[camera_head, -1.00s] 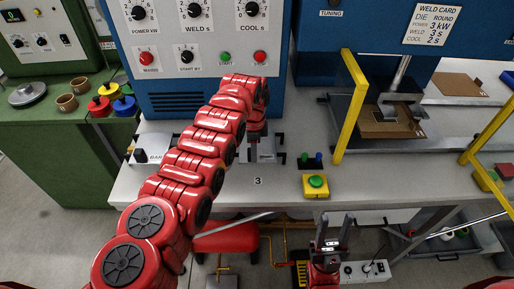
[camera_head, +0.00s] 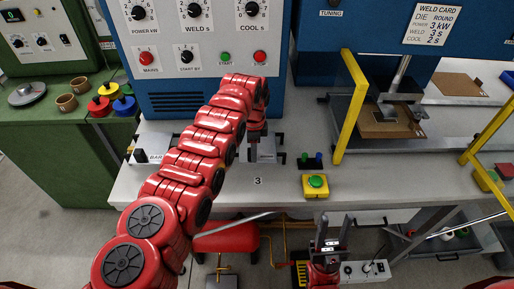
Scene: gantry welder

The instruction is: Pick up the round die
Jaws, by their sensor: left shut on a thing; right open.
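My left arm reaches across the bench from the lower left. My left gripper (camera_head: 254,146) points down over a pale holder (camera_head: 266,151) on the bench, in front of the blue cabinet. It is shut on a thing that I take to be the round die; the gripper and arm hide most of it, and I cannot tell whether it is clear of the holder. My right gripper (camera_head: 328,242) is open and empty, pointing up below the bench's front edge.
A holder with a BAR label (camera_head: 153,153) stands to the left. A yellow button box (camera_head: 315,186) and a yellow guard post (camera_head: 350,110) stand to the right, beside the press table (camera_head: 383,132).

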